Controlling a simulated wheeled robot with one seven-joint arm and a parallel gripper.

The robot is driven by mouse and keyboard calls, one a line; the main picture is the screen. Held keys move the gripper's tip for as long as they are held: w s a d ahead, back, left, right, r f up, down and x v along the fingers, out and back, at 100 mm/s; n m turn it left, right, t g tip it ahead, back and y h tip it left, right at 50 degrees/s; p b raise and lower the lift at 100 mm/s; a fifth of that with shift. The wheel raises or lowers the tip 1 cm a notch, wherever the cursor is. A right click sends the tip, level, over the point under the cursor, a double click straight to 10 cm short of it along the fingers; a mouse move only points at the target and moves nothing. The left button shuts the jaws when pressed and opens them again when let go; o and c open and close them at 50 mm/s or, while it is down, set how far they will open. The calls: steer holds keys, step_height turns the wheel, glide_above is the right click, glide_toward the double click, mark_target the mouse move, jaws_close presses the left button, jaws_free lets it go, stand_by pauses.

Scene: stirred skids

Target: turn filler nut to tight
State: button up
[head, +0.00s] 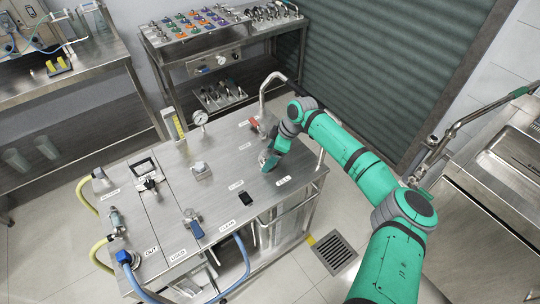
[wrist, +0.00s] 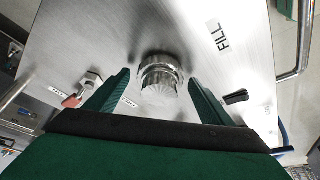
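The filler nut (wrist: 160,76) is a round, shiny metal cap on the steel bench top (wrist: 85,35), near the FILL label (wrist: 220,37). In the wrist view it stands between the two green fingers of my gripper (wrist: 159,80). The fingers are apart, with a visible gap on each side of the nut. In the head view my gripper (head: 268,160) is low over the bench top, and it hides the nut there.
A red-handled valve (head: 253,126) and a black switch (head: 246,198) are near my gripper. A bent metal pipe (head: 272,85) rises behind it, and a pressure gauge (head: 200,119) stands further left. Hoses and fittings occupy the bench's left side.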

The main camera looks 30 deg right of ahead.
steer(key=c, duration=0.9)
steer(key=shift+c, duration=0.2)
steer(key=shift+a+m, duration=0.1)
steer(key=shift+m, duration=0.5)
steer(key=shift+s+a+m+t+h, duration=0.1)
steer(key=shift+m+t+h, duration=0.55)
steer(key=shift+m, duration=1.15)
steer(key=shift+a+m+h, duration=0.1)
steer(key=shift+m+h, duration=0.45)
steer(key=shift+m, duration=0.8)
steer(key=shift+a+m+h, duration=0.1)
steer(key=shift+m+h, duration=0.4)
steer(key=shift+m, duration=0.85)
steer(key=shift+a+m+g+h, duration=0.15)
steer(key=shift+m+h, duration=0.5)
steer(key=shift+m, duration=1)
steer(key=shift+m+g+h, duration=0.1)
steer(key=shift+m+h, duration=0.55)
steer(key=shift+m, duration=1)
steer(key=shift+w+m+g+h, duration=0.1)
steer(key=shift+m+g+h, duration=0.25)
steer(key=shift+m, duration=0.9)
steer(key=shift+w+m+g+h, duration=0.1)
steer(key=shift+m+g+h, duration=0.25)
steer(key=shift+m, duration=0.9)
steer(key=shift+m+g, duration=0.3)
steer(key=shift+m, duration=0.3)
steer(key=o, duration=1.1)
steer(key=shift+a, duration=0.1)
steer(key=shift+c, duration=0.2)
